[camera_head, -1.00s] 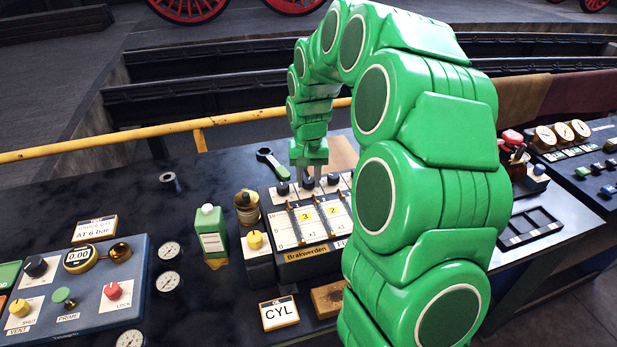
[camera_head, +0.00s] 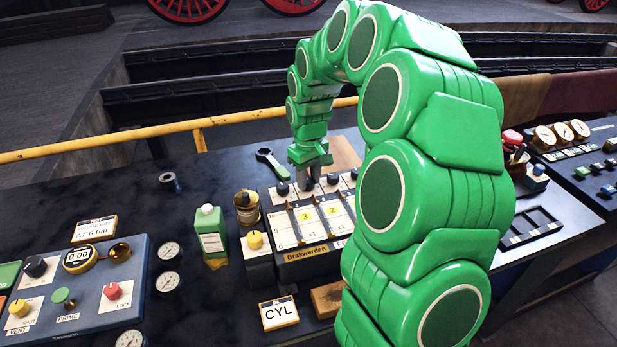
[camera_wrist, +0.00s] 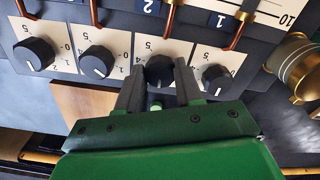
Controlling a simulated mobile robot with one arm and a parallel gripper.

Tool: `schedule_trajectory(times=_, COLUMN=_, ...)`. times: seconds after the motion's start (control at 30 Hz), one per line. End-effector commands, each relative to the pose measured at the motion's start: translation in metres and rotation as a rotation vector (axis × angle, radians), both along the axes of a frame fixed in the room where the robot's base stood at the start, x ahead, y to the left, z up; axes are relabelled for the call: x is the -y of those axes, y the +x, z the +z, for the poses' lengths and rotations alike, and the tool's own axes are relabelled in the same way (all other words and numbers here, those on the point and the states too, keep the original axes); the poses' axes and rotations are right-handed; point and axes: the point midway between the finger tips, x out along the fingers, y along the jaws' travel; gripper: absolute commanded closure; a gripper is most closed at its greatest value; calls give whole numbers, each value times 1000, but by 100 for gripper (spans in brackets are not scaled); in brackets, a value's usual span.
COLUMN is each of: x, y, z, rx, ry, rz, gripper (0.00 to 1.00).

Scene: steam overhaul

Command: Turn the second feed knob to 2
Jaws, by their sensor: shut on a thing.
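The lubricator (camera_head: 289,229), labelled "Brakwerden", has a row of black feed knobs along its back edge. My gripper (camera_head: 312,178) reaches down onto the second knob from the left in the head view and largely hides it there. In the wrist view, seen from the opposite side, my gripper (camera_wrist: 159,75) has a finger on each side of this second feed knob (camera_wrist: 160,69) and is shut on it. Its pointer cannot be read clearly. The digits 4 and 5 show on the scale plate beside it. The first knob (camera_wrist: 215,78) is to its right in the wrist view.
Two other feed knobs (camera_wrist: 98,62) and (camera_wrist: 34,54) stand close by. A brass cup (camera_wrist: 296,66) is near the first knob. A wrench (camera_head: 272,163) lies behind the lubricator. A green can (camera_head: 209,232) stands left. A yellow rail (camera_head: 240,119) runs behind the bench.

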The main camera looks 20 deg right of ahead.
Motion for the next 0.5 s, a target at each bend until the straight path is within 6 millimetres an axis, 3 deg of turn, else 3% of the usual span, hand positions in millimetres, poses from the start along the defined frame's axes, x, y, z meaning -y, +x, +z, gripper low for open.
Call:
schedule_trajectory(times=0.43, x=0, y=0, z=0, rx=1, ry=0, rz=10, gripper=95)
schedule_trajectory(times=0.47, x=0, y=0, z=0, rx=1, ry=0, rz=10, gripper=60)
schedule_trajectory(times=0.5, x=0, y=0, z=0, rx=0, ry=0, rz=10, gripper=54)
